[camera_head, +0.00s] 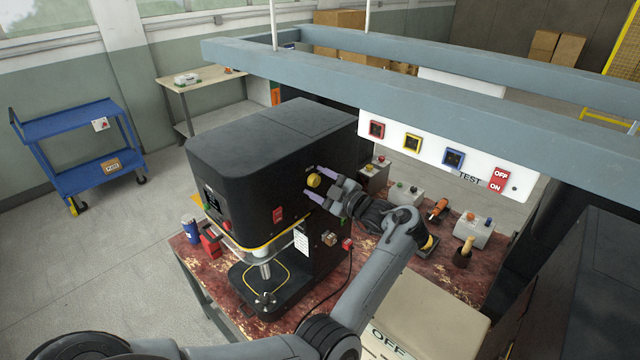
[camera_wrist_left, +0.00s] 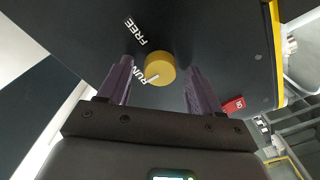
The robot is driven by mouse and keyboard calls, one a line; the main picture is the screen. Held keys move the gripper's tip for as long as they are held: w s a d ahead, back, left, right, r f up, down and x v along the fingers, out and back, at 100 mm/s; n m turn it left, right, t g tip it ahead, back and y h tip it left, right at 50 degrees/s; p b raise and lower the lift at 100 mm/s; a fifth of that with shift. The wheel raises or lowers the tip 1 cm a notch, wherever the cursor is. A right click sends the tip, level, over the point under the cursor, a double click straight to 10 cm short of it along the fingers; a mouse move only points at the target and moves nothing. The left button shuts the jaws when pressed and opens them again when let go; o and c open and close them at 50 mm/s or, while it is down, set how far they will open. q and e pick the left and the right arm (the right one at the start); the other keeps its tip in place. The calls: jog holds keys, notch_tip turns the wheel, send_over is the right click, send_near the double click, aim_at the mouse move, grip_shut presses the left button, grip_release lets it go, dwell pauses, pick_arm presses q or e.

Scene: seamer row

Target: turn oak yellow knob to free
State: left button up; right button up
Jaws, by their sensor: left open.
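The yellow knob (camera_head: 314,180) sits on the side face of the black seamer machine (camera_head: 260,150). In the left wrist view the knob (camera_wrist_left: 160,68) shows a white pointer line directed toward the RUN label (camera_wrist_left: 146,78); the FREE label (camera_wrist_left: 136,32) is farther up. My left gripper (camera_head: 313,182) is open, with its two purple fingers on either side of the knob. In the wrist view its fingers (camera_wrist_left: 158,85) flank the knob with gaps on both sides, apart from it. My right gripper is not in view.
A red tag (camera_head: 278,214) is on the same machine face, below and left of the knob. The worn red table (camera_head: 330,300) carries switch boxes, a drill (camera_head: 438,210) and a red block (camera_head: 210,245). A grey beam (camera_head: 400,75) with a white switch panel (camera_head: 440,150) hangs above.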

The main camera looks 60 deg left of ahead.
pick_arm(q)
jog(key=c, duration=1)
jog(key=shift+c, duration=0.2)
